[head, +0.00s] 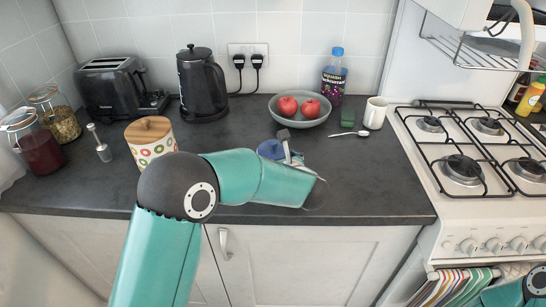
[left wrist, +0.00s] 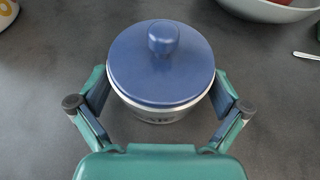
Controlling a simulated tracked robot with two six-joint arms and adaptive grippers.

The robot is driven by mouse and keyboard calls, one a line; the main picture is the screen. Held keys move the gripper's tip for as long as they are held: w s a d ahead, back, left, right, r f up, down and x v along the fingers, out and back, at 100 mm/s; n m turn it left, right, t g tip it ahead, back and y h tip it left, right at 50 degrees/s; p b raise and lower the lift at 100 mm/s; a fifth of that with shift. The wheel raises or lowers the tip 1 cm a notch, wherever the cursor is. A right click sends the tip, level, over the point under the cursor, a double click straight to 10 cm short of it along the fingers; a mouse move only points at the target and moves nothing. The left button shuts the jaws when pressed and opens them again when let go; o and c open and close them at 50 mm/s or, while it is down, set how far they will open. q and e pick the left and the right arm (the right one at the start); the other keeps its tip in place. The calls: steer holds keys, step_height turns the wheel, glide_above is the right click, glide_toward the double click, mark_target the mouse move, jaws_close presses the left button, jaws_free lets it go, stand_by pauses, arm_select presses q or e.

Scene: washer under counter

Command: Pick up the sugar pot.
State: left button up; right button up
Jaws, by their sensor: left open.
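The sugar pot, a round pale pot with a blue knobbed lid (left wrist: 161,68), stands upright on the counter in the left wrist view. Its blue lid also shows in the head view (head: 269,150), with most of the pot hidden behind my left arm and gripper (head: 287,148). My left gripper (left wrist: 160,97) is open, with one finger on each side of the pot. Small gaps seem to show between fingers and pot; I cannot tell whether either touches. My right gripper is not in view.
A grey bowl with two red apples (head: 301,110) stands behind the pot. A spoon (head: 349,134), green sponge (head: 347,118), white mug (head: 375,112) and purple bottle (head: 333,78) are nearby. A patterned canister (head: 150,150) stands left. Counter at right front is clear.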

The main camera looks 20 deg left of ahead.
arm_select(q)
steer(key=shift+w+a, duration=0.1)
steer(key=c, duration=1.1)
steer(key=shift+r, duration=0.1)
